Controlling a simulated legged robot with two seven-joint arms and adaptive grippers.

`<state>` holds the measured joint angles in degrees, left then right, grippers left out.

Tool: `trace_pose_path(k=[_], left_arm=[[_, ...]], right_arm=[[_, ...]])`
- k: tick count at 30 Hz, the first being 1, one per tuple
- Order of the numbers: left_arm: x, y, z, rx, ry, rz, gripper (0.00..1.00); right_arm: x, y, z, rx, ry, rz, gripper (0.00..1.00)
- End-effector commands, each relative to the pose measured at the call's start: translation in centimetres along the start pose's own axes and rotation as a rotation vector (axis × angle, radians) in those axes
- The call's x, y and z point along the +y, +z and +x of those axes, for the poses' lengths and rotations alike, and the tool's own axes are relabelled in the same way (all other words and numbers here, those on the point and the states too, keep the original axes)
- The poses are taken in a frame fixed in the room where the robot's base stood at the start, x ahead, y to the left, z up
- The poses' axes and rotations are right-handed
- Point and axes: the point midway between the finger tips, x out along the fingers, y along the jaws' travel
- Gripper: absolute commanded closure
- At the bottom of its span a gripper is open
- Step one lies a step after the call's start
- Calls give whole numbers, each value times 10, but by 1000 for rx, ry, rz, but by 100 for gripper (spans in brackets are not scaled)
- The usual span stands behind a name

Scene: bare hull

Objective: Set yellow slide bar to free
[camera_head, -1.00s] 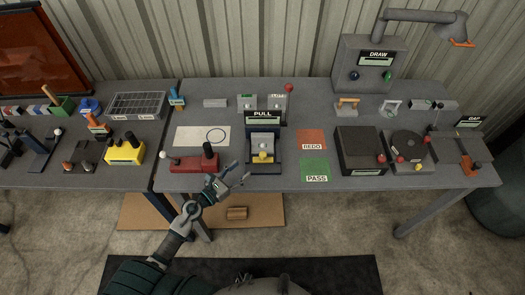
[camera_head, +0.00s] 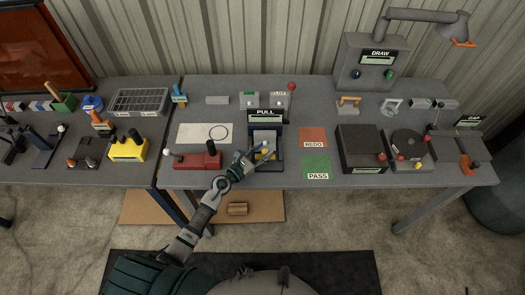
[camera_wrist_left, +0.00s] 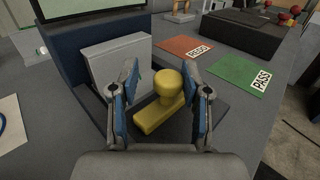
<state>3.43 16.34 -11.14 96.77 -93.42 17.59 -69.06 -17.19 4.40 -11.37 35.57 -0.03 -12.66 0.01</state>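The yellow slide bar (camera_wrist_left: 160,112) has a flat base and an upright round knob, and sits in the dark blue PULL fixture in front of a grey block (camera_wrist_left: 118,66). In the head view the yellow bar (camera_head: 266,154) is partly covered by my left gripper (camera_head: 256,157). In the left wrist view my left gripper (camera_wrist_left: 166,88) is open, with one blue-padded finger on each side of the knob. A gap shows on the left side; contact on the right side cannot be told. The PULL sign (camera_head: 265,114) stands at the fixture's back. My right gripper is not in view.
A red box with a black knob (camera_head: 197,160) is left of the fixture. The orange REDO card (camera_head: 313,136) and green PASS card (camera_head: 316,165) lie flat to its right. A black box (camera_head: 361,150) stands farther right. A red-tipped lever (camera_head: 290,90) rises behind.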

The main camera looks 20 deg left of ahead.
Motion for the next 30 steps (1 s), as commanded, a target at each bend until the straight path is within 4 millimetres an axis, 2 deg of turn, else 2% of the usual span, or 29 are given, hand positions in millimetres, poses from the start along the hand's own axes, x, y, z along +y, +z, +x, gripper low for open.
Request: trace_pose_path(k=[1,4,11,17,21,28,29,30], left_arm=[[0,-1,0,1,3,0,74],[-1,-1,1,2,4,1,99],[-5,0,0,1,-1,0,100],[-29,1,-23,1,-7,-4,100],[-37,1,-28,0,-7,-3,100],[-38,0,-27,0,-7,-1,100],[-38,0,-27,0,-8,-1,64],[-38,0,-27,0,-7,-1,54]], right_arm=[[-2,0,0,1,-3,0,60],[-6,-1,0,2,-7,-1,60],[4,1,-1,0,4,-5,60],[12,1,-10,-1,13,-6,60],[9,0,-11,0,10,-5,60],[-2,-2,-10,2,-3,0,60],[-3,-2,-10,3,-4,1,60],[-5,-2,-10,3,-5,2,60]])
